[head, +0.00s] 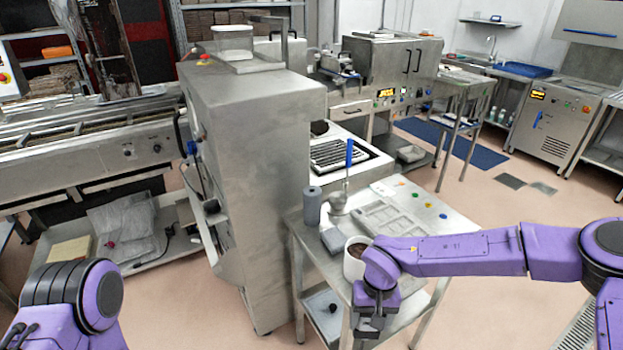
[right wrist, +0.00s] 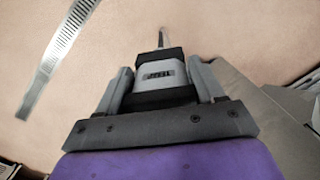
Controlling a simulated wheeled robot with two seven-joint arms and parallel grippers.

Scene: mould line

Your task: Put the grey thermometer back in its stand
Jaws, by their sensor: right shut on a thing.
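The grey thermometer (right wrist: 160,75) shows in the right wrist view, with a small display, black parts and a thin probe pointing away from the gripper. My right gripper (right wrist: 158,92) has its fingers shut on either side of the thermometer's body. In the head view my right gripper (head: 368,328) hangs low at the steel table's near edge, and the thermometer cannot be made out there. A grey block (head: 333,240) and a grey upright cylinder (head: 312,205) stand on the table's left side. I cannot tell which of them is the stand. My left gripper is out of view.
The steel table (head: 455,222) also bears a white tub (head: 354,262) of brown stuff, partly behind my right arm, a pale mould tray (head: 388,222) and a metal vessel with a blue-handled tool (head: 349,155). A tall steel machine (head: 255,180) stands left. Bare floor shows below the thermometer.

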